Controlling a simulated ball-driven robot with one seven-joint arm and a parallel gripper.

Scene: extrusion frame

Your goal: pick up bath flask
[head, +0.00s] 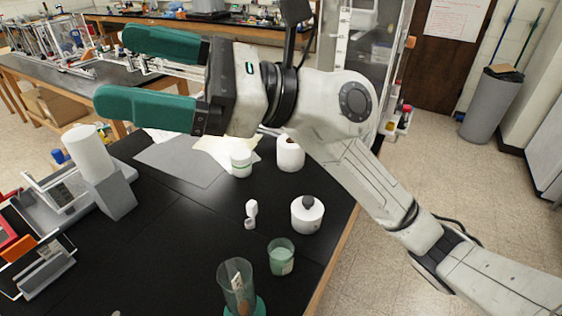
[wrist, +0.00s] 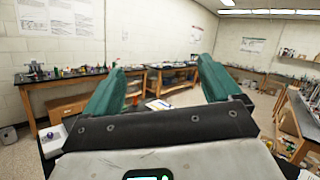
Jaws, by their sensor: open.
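My gripper (head: 118,70) is open and empty, its two green fingers pointing left, high above the black bench. The wrist view also shows the gripper (wrist: 160,68), its fingers spread apart with only the far room between them. I cannot tell for sure which thing is the bath flask. A squat round white vessel with a dark knob (head: 307,217) stands on the bench below my arm, near its right edge. A cloudy green beaker-like vessel (head: 281,258) stands in front of it, and a tall greenish glass vessel (head: 237,285) stands nearest. All are well away from my fingers.
A small white item (head: 251,214), a white jar with a green band (head: 240,163) and a white roll (head: 290,154) stand close by. A tall white cylinder on a grey block (head: 90,160) stands at left. The bench's left middle is clear.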

